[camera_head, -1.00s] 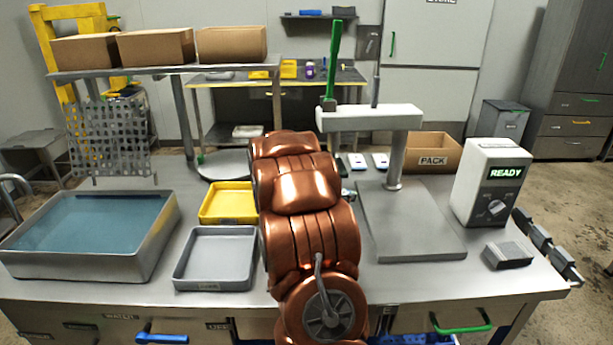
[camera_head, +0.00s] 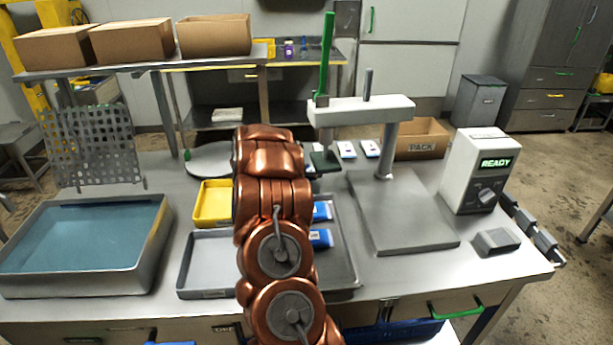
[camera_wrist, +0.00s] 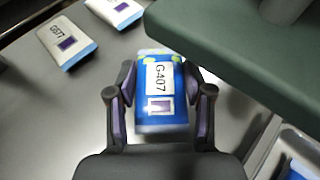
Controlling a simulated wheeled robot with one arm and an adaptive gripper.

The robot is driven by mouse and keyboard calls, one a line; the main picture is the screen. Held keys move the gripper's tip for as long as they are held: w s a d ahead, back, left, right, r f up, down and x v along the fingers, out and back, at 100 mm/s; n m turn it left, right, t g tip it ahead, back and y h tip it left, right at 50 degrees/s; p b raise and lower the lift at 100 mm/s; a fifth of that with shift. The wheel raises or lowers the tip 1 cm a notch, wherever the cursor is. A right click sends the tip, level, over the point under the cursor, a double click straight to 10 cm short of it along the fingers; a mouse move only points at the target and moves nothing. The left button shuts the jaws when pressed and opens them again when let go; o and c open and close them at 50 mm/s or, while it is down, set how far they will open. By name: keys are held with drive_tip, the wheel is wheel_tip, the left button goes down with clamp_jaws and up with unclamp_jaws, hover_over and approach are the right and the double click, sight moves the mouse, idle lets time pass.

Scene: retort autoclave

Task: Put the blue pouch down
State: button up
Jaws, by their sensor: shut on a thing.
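The blue pouch (camera_wrist: 160,112), with a white label reading G407, is between the fingers of my gripper (camera_wrist: 158,108) in the wrist view. The gripper is shut on its sides. In the head view my copper arm hides most of the gripper and the held pouch. A dark green pad (camera_wrist: 235,55) hangs close to the right of the held pouch in the wrist view; it shows under the press arm in the head view (camera_head: 325,161). Two other blue pouches (camera_head: 321,211) (camera_head: 320,238) lie beside my arm, partly hidden, on a grey tray (camera_head: 342,262).
Two white-and-blue pouches (camera_head: 346,149) (camera_head: 370,148) lie on the table by the press post (camera_head: 387,150). A yellow tray (camera_head: 212,203), a water bath (camera_head: 85,246), a PACK box (camera_head: 421,139) and a READY unit (camera_head: 475,172) stand around. The press plate (camera_head: 410,225) is bare.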

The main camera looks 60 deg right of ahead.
drive_tip(key=shift+f, duration=1)
drive_tip(key=shift+f+b, duration=0.15)
drive_tip(key=shift+b, duration=0.15)
drive_tip(key=o, duration=1.2)
drive_tip(key=shift+o, duration=0.2)
drive_tip(key=shift+a+r, duration=0.15)
drive_tip(key=shift+r, duration=0.05)
drive_tip(key=b+v, duration=0.2)
drive_tip(key=v, duration=0.9)
drive_tip(key=shift+a+r+b, duration=0.15)
drive_tip(key=shift+a+b, duration=0.2)
